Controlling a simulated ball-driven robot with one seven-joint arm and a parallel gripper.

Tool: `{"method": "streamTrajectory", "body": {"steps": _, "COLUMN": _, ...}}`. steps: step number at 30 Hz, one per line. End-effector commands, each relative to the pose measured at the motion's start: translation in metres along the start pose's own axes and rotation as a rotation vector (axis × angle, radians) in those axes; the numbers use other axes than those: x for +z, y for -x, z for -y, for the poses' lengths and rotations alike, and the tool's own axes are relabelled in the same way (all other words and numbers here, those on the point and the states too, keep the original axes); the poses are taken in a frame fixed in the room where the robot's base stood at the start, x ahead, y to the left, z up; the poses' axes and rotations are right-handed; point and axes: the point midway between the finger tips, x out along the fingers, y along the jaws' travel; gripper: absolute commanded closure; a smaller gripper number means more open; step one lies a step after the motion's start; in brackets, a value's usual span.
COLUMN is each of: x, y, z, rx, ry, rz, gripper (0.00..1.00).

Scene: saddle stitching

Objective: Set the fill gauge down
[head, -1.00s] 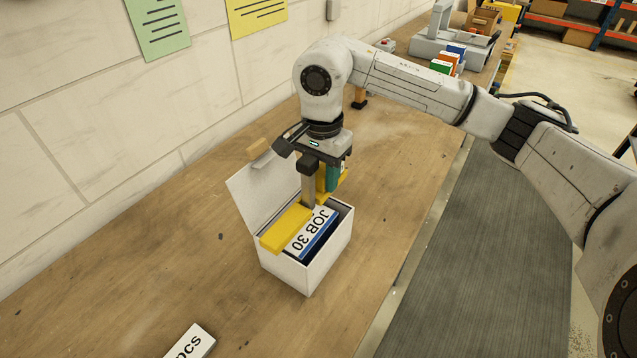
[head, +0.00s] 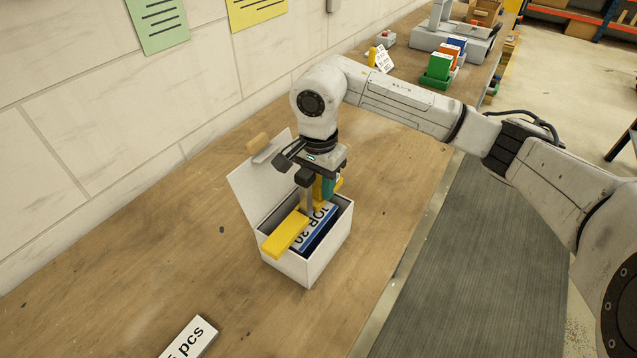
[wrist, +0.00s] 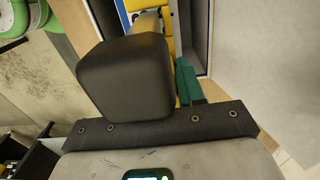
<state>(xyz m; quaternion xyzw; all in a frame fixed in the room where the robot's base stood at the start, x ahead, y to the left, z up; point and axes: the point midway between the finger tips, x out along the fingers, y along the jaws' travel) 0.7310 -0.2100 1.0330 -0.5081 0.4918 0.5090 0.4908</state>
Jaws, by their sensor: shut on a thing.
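The fill gauge, a yellow bar (head: 286,234), lies across the open top of a white box (head: 292,271). Its near end overhangs the near left rim; I cannot tell whether it touches the rim. My gripper (head: 316,200) is shut on the gauge over the box and hides its middle. A teal part shows beside the fingers. A white block marked JOB (head: 319,226) with a blue edge stands in the box, partly covered by the gauge and gripper. In the wrist view, yellow of the gauge (wrist: 170,44) shows behind a dark finger, near the box wall.
The box's lid (head: 262,181) stands open on the wall side. A white card marked pcs (head: 190,338) lies at the front edge of the view. Green, orange and blue blocks (head: 437,67) and a grey machine (head: 450,40) stand far back. Bare wood surrounds the box.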

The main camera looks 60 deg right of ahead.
Motion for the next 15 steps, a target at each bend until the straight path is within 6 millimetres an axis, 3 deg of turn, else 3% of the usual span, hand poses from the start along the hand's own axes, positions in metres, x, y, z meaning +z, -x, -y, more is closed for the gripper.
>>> {"method": "streamTrajectory", "body": {"steps": 9, "x": 0.0001, "y": -0.0001, "z": 0.0001, "rx": 0.000, "ry": 0.000, "rz": 0.000, "gripper": 0.36}}
{"method": "streamTrajectory", "body": {"steps": 15, "x": 0.0001, "y": 0.0002, "z": 0.0001, "rx": -0.001, "ry": 0.000, "rz": 0.000, "gripper": 0.36}}
